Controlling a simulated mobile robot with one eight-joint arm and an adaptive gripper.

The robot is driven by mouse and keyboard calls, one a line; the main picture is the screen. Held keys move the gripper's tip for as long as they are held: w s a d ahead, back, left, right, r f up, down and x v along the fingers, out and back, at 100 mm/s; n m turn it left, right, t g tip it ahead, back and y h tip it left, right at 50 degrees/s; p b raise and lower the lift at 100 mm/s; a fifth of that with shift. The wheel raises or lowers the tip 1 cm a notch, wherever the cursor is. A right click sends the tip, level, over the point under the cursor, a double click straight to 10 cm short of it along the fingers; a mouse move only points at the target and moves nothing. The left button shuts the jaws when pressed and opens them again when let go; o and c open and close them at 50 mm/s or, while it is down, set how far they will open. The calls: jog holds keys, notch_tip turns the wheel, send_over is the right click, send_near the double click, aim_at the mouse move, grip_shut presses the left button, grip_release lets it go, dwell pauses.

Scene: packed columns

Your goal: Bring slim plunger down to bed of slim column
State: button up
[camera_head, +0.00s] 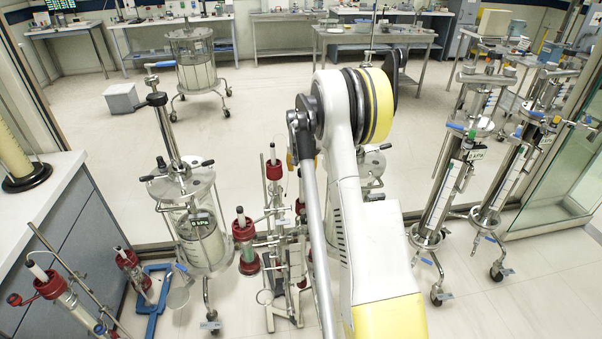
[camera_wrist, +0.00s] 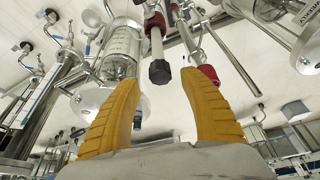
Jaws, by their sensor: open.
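My gripper (camera_wrist: 163,108) is open and empty in the wrist view, its two yellow fingers spread. Between them, farther off, hangs a pale rod with a black end (camera_wrist: 159,72); neither finger appears to touch it. In the head view my arm hides the gripper. Slim columns with red end fittings (camera_head: 245,232) stand in a cluster just left of my arm, with pale plunger rods rising from some tops. Another red fitting (camera_head: 273,170) sits higher there. I cannot tell which one is the task's slim column, and the plunger's height above the bed is not readable.
A wider wheeled column (camera_head: 203,240) stands left of the cluster. Two tall wheeled columns (camera_head: 445,190) (camera_head: 507,175) stand to the right. A bench (camera_head: 75,215) edges the left side, with more red-fitted columns (camera_head: 52,285) near it. Open floor lies behind.

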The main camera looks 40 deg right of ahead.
aim_at(302, 170)
jog(key=shift+x, duration=1.5)
grip_shut()
notch_tip(302, 170, down, 4)
jog(key=b, duration=0.3)
jog(key=shift+f, duration=0.2)
jog(key=shift+r, duration=0.15)
grip_release()
